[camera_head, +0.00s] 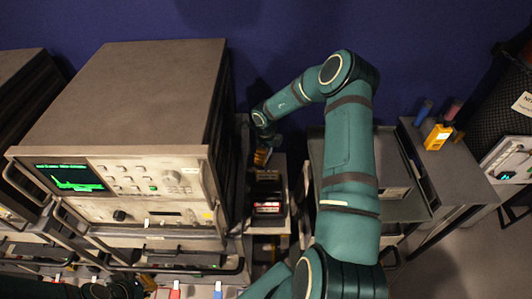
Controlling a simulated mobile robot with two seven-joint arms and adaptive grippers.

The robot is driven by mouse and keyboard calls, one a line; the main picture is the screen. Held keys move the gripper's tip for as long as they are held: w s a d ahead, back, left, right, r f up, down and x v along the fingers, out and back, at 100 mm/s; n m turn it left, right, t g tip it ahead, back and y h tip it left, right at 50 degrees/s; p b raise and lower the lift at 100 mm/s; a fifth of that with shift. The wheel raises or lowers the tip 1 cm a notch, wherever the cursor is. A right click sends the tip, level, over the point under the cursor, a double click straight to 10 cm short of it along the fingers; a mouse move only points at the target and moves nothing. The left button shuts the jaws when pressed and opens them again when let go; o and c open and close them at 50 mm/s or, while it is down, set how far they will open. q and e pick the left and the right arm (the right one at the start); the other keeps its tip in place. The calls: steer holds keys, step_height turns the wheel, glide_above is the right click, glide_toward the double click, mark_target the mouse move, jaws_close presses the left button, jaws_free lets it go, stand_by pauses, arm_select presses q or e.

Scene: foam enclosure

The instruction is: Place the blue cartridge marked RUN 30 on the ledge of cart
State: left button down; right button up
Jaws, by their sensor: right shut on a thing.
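My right gripper (262,156) reaches down into the gap to the right of the large instrument. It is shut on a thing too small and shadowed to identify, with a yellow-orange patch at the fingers. A dark box with a red and white label (268,207) sits on a narrow grey surface (269,225) just below it. The RUN 30 marking cannot be read anywhere. A blue-topped item (218,290) and a red one (176,292) stand at the bottom edge. My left gripper (138,287) is dark and partly cut off at the bottom left.
A large instrument (140,90) with a green screen stands on a cart with a front handle (150,256). A grey tray (405,205) lies behind my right arm. A side table (455,172) holds a yellow item (437,137) and blue and red cylinders. A blue wall closes the back.

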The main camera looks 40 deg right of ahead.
steer(key=o, duration=1)
steer(key=shift+r, duration=0.1)
step_height(320, 180, up, 12)
steer(key=shift+s+a+f+p, duration=0.1)
steer(key=shift+a+p, duration=0.05)
steer(key=shift+p, duration=0.65)
